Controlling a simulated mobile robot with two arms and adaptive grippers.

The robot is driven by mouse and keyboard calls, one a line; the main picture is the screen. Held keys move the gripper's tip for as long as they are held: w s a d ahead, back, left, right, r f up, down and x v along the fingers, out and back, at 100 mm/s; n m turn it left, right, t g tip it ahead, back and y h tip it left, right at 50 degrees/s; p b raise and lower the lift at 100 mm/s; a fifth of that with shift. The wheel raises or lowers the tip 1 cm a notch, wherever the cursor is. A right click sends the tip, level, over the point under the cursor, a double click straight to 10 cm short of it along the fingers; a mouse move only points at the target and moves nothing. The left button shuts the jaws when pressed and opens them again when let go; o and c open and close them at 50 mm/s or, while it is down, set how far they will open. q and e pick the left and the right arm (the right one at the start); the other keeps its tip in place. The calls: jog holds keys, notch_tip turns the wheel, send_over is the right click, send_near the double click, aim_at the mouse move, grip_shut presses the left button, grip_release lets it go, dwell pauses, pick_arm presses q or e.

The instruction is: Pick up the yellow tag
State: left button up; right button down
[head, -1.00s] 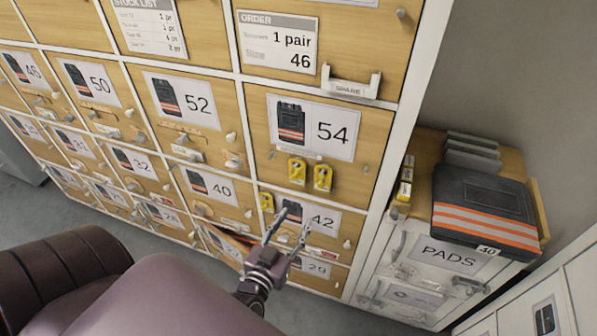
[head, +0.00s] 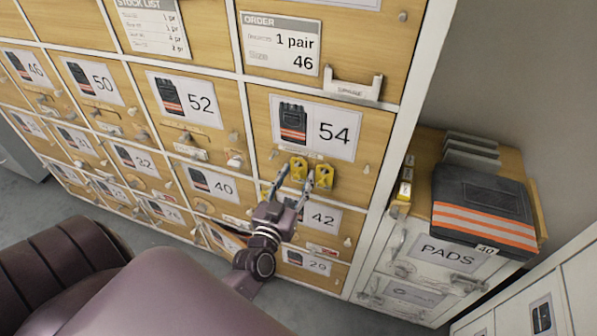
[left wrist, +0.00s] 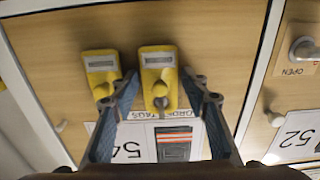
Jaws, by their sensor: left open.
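Two yellow tags hang side by side on the wooden door marked 54: a left yellow tag (head: 299,166) and a right yellow tag (head: 324,177). My left gripper (head: 295,175) is open in front of them, its fingertips around the left tag in the head view. In the left wrist view, which is upside down, that same tag (left wrist: 158,72) shows between the open fingers (left wrist: 160,78). The other tag (left wrist: 101,72) is outside them, beside one fingertip. I cannot tell whether the fingers touch either tag. My right gripper is not in view.
A numbered locker wall surrounds the tags, with small knobs. An order card (head: 280,44) reads 1 pair, 46. A white SPARE holder (head: 352,88) is above. At right, a cabinet marked PADS (head: 448,254) bears a dark folded garment with orange stripes (head: 484,215).

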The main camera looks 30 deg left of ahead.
pick_arm(q)
jog(key=shift+c, duration=0.6)
jog(key=c, duration=0.5)
jog(key=shift+r, duration=0.1)
